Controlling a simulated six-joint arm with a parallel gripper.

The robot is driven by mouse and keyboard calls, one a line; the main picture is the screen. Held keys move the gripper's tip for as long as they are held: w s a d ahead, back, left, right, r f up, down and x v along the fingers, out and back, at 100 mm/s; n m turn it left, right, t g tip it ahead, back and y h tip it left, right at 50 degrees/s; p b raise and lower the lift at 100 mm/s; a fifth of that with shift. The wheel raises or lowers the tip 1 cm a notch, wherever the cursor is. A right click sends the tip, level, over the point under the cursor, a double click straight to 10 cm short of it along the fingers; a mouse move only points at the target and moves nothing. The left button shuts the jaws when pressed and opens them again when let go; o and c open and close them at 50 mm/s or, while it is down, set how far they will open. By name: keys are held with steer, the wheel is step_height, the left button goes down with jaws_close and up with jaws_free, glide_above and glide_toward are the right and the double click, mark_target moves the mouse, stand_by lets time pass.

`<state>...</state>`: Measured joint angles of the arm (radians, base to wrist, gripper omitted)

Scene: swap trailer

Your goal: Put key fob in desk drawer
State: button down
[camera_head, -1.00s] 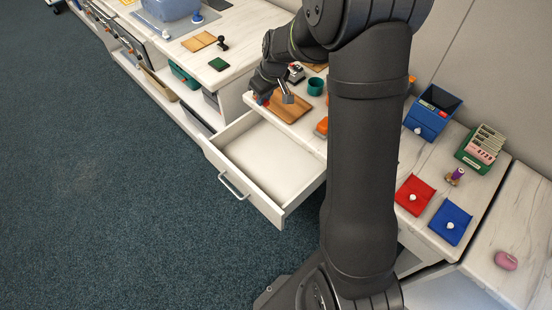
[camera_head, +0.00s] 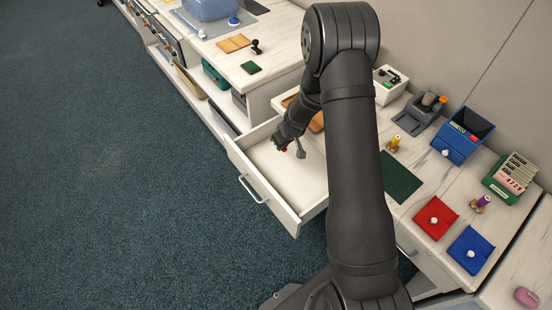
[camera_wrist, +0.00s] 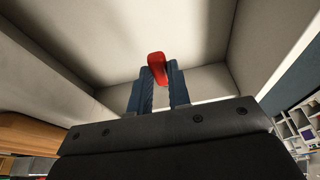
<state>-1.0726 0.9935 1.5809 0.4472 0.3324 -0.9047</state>
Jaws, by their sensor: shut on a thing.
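The key fob (camera_wrist: 157,68) is a small red piece in the wrist view, held between the two dark fingertips of my gripper (camera_wrist: 158,85). My gripper is shut on it. The drawer (camera_head: 262,189) is white, pulled out and has a metal handle. Its visible floor is bare. The wrist view shows the drawer's inner walls (camera_wrist: 262,35) around the fob. Whether the fob touches the floor I cannot tell.
A wooden tray (camera_head: 316,122) lies on the desk behind the drawer, partly hidden by my arm. A red pouch (camera_head: 435,218), a blue pouch (camera_head: 470,250) and a dark green mat (camera_head: 398,178) lie to the right. Open carpet (camera_head: 110,190) lies left of the drawer.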

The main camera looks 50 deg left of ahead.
glide_above(259, 159)
steer(key=f, duration=0.3)
steer(key=d+f, duration=0.1)
steer(key=f, duration=0.1)
steer(key=shift+w+f, duration=0.1)
steer(key=shift+f, duration=2.1)
steer(key=shift+f, duration=0.15)
steer(key=c, duration=1.3)
jaws_free()
steer(key=shift+c, duration=0.2)
steer(key=v, duration=1.2)
